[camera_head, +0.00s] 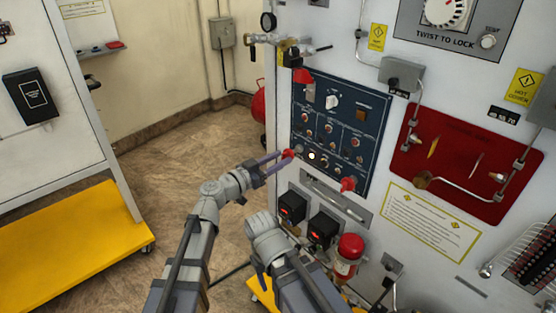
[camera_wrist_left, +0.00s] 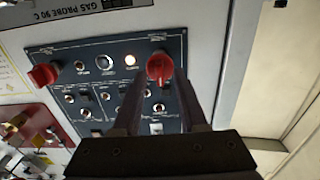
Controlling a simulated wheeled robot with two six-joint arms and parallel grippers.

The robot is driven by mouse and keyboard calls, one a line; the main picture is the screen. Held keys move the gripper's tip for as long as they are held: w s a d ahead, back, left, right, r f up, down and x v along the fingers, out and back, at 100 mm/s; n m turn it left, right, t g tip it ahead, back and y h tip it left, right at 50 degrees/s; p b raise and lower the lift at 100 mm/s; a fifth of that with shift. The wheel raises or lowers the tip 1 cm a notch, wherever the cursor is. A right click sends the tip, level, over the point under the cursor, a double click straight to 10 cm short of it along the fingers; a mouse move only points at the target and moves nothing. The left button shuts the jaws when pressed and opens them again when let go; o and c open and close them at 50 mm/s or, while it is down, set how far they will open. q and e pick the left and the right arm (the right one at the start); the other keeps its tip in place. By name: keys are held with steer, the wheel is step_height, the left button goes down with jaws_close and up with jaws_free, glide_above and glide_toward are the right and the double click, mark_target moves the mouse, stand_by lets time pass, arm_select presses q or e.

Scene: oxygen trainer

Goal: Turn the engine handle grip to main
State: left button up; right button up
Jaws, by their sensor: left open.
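A blue control panel (camera_head: 335,125) on the grey machine front carries a red handle grip (camera_head: 289,154) at its lower left corner. Another red grip (camera_head: 348,184) sits at its lower right. My left gripper (camera_head: 284,160) is at the lower left grip. In the left wrist view my open left fingers (camera_wrist_left: 161,84) reach to either side of this red grip (camera_wrist_left: 160,67), with no clear contact visible. The other red grip (camera_wrist_left: 43,75) shows at the panel's far side. Labels are too small to read. My right arm is low in the middle; its fingers are not clear.
A lit round lamp (camera_wrist_left: 130,60) and several switches sit close to the grip. Below the panel are two black boxes (camera_head: 323,229) and a red cylinder (camera_head: 348,252). A red plate with pipes (camera_head: 465,165) is to the right. Open floor (camera_head: 175,150) lies left.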

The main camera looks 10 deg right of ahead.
arm_select(q)
jaws_close()
stand_by(0.6)
